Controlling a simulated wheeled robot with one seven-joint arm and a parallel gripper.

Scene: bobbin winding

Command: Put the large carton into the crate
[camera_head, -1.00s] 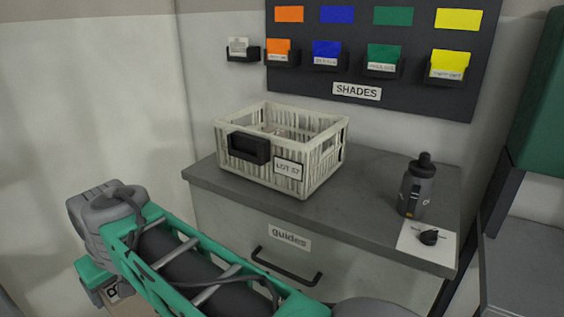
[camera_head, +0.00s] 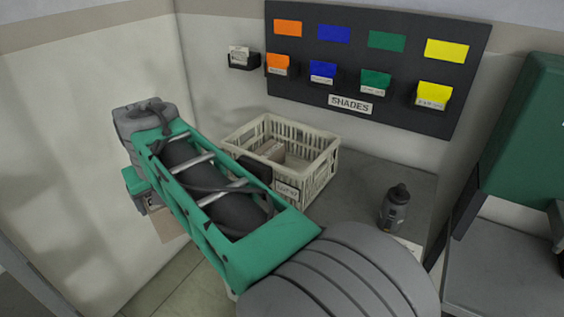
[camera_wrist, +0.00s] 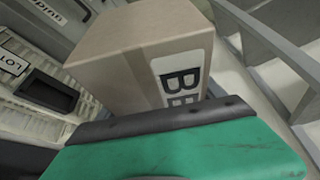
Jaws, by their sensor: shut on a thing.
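A brown cardboard carton (camera_wrist: 135,55) with a white label bearing large dark letters fills the upper middle of the wrist view. My gripper (camera_wrist: 165,122) is shut on it; its green-and-black finger covers the carton's near part. In the head view the carton (camera_head: 170,226) shows only as a small brown patch under my wrist, left of the crate. The crate's wall and black handle also show at the left of the wrist view (camera_wrist: 48,92).
A dark bottle (camera_head: 396,208) stands on the cabinet top (camera_head: 365,185) right of the crate. The SHADES board (camera_head: 375,65) with small card holders hangs on the wall behind. My arm hides the cabinet's front and the crate's near left side.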

